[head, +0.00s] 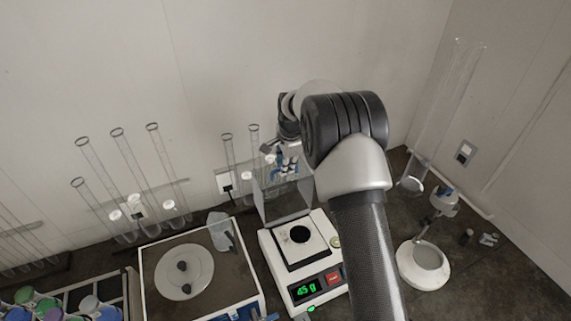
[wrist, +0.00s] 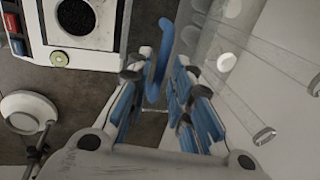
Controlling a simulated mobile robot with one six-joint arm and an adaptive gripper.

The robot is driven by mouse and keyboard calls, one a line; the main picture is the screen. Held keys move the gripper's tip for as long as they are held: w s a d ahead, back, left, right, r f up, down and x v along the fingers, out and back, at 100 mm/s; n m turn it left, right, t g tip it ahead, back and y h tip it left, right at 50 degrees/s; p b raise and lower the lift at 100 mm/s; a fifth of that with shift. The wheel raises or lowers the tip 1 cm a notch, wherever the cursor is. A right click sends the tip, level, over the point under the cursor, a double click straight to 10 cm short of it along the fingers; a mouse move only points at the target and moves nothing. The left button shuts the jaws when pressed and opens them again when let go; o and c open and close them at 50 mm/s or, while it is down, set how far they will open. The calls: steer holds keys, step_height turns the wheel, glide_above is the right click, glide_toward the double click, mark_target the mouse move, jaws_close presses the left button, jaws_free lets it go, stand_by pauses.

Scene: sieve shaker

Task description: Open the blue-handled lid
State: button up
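In the wrist view a curved blue handle (wrist: 163,50) shows at the fingertips of my gripper (wrist: 155,95). The gripper is open, with a gap between its blue-padded fingers; the handle's lower end is at that gap, and contact cannot be told. A clear panel beside the handle seems to be the lid (wrist: 205,30). In the head view the lid (head: 287,203) stands tilted up at the back of the scale (head: 270,245). My gripper (head: 283,163) is at its upper edge, and my arm hides part of it. The handle is hard to separate from the blue pads there.
A white-framed box (head: 146,262) with a clear top stands left of the scale, with a blue part (head: 262,316) at its front edge. Several tall glass tubes (head: 135,160) stand along the back wall. A white round-based stand (head: 423,265) is at the right.

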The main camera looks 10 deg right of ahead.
jaws_close()
stand_by(0.3)
